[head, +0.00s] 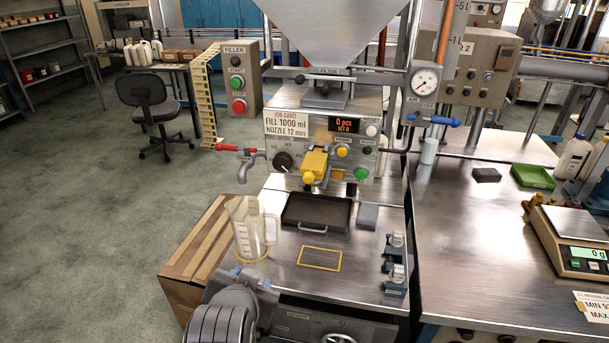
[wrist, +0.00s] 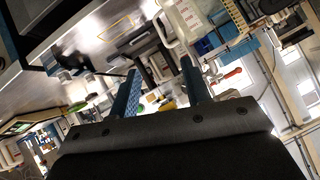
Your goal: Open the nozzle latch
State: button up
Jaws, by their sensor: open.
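The filling machine (head: 390,150) stands at the centre of the head view, under a large hopper. A yellow block (head: 315,162) with a yellow knob (head: 308,178) sits at the nozzle on its front; I take this to be the nozzle latch. Whether it is latched cannot be told. My gripper (head: 250,279) is low in the head view, in front of the bench and well away from the yellow block. In the wrist view my gripper (wrist: 160,66) has its two blue fingers apart, with nothing between them.
A clear jug (head: 248,235) stands on the bench between my gripper and the machine. A dark drip tray (head: 318,225) lies below the nozzle. A red-handled tap (head: 243,165) sticks out left. A scale (head: 565,262) stands far right. The yellow outlined bench area (head: 320,259) is clear.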

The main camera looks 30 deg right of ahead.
jog(key=w+d+r+m+t+h, duration=0.1)
jog(key=d+r+m+t+h, duration=0.1)
jog(key=d+r+m+h, duration=0.25)
jog(key=m+t+h, duration=0.2)
jog(key=m+h, duration=0.1)
jog(key=m, duration=0.2)
send_near(307, 180)
jog(key=x, duration=1.1)
jog(key=shift+d+f, duration=0.1)
jog(key=shift+d, duration=0.05)
grip_shut()
